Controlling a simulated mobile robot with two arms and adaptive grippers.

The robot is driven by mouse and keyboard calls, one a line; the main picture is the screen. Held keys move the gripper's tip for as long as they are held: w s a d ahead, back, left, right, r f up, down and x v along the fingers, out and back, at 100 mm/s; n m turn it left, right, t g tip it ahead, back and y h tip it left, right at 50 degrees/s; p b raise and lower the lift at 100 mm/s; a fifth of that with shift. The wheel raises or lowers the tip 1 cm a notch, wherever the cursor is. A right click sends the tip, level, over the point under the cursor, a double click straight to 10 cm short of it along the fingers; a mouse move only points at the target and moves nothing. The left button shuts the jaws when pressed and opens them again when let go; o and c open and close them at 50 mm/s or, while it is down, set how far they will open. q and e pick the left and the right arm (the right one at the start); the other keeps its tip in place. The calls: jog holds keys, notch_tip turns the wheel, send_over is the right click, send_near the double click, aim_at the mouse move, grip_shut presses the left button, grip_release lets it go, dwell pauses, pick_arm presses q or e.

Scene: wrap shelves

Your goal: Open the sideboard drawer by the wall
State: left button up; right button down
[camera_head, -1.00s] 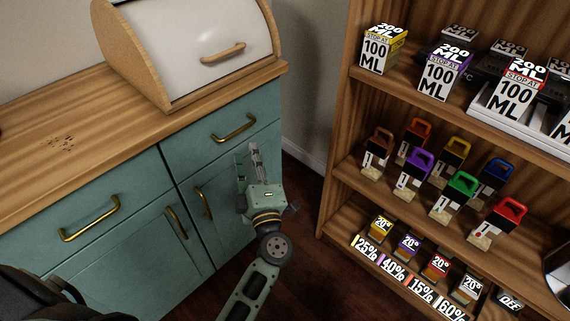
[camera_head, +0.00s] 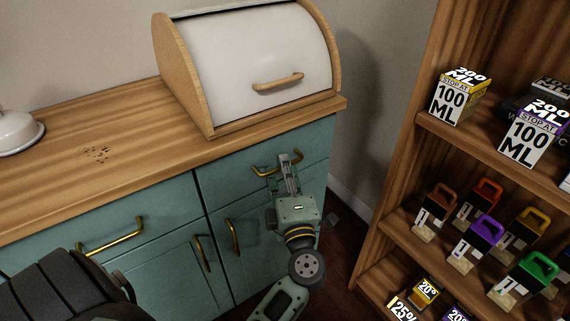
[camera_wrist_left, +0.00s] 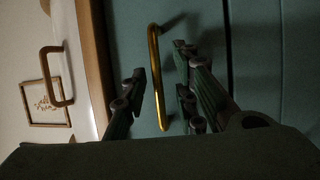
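The teal sideboard has an upper right drawer (camera_head: 232,177) beside the wall corner, and it is shut. Its brass bar handle (camera_head: 262,165) is partly hidden behind my left gripper (camera_head: 288,160). In the left wrist view the handle (camera_wrist_left: 157,95) stands upright in the picture, between the two fingers of my left gripper (camera_wrist_left: 163,78). The fingers are apart, with a gap on each side of the bar; I see no clear contact. My right gripper is not in view.
A bread box (camera_head: 265,60) with a white lid stands on the wooden top (camera_head: 60,175). Below the drawer is a cabinet door handle (camera_head: 232,236). A wooden shelf unit (camera_head: 400,165) with boxes and padlock-like items stands close on the right.

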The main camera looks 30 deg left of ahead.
pick_arm(q)
jog(key=shift+s+d+r, duration=0.15)
jog(key=shift+s, duration=0.05)
grip_shut()
dwell(0.4)
